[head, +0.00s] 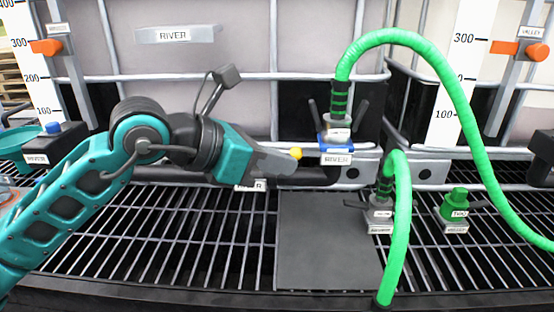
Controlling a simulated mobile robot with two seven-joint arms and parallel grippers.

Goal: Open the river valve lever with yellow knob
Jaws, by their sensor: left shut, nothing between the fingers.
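The yellow knob (296,153) shows at the fingertips of my left gripper (290,165). My left gripper reaches in from the left, and its grey fingers are shut with nothing between them. The knob is right beside the fingertips; I cannot tell whether they touch. The lever's arm and most of the river valve's body are hidden behind the gripper. A label partly reading RIVER (250,185) shows below the hand. My right gripper is not in view.
A blue coupling (335,142) labelled RIVER, with a green hose (397,37), stands right of the knob. A second hose end (380,210) and a green cap (458,202) stand on the grating. A plain dark plate (325,240) lies clear in front.

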